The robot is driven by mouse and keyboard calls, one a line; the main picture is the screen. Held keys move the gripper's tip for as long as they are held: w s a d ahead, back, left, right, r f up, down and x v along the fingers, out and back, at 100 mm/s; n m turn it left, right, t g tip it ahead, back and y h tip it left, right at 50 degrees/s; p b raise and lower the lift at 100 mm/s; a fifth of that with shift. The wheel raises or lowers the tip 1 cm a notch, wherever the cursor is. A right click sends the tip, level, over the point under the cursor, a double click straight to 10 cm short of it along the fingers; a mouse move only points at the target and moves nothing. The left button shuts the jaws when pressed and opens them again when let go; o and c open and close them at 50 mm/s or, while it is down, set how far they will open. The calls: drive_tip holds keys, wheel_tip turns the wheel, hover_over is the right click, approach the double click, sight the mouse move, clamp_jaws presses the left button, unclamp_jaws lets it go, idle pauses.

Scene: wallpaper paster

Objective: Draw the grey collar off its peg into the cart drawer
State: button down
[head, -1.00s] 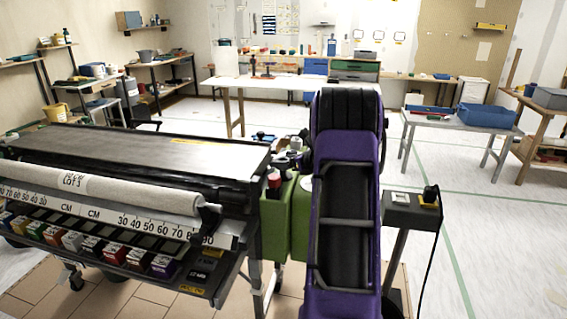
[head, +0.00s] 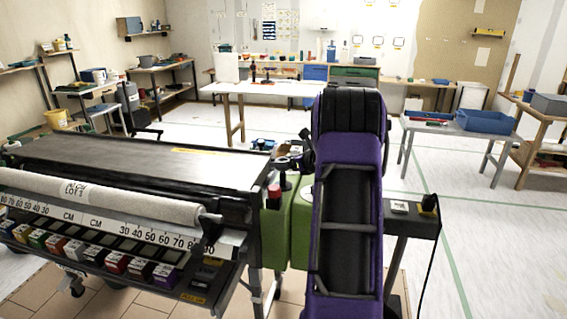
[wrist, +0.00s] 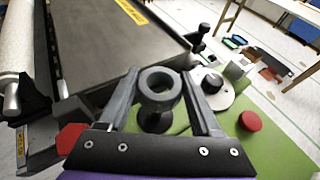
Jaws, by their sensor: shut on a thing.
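In the wrist view my gripper (wrist: 168,98) is shut on the grey collar (wrist: 146,84), a thick ring held between its two grey fingers. A dark peg-like post (wrist: 156,122) shows right below the collar. I cannot tell whether the post's top is still inside the ring. In the head view my purple arm covers most of the gripper, and the collar cannot be made out. I cannot pick out the cart drawer with certainty in either view.
The pasting machine (head: 140,150) fills the left, with a paper roll and a tray of coloured boxes (head: 115,262) in front. Its green end housing (wrist: 265,145) carries a red knob (wrist: 250,121) and a dial (wrist: 212,84).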

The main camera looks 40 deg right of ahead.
drive_tip(key=shift+r, duration=0.1)
drive_tip(key=shift+r+p, duration=1.35)
drive_tip(key=shift+r, duration=0.55)
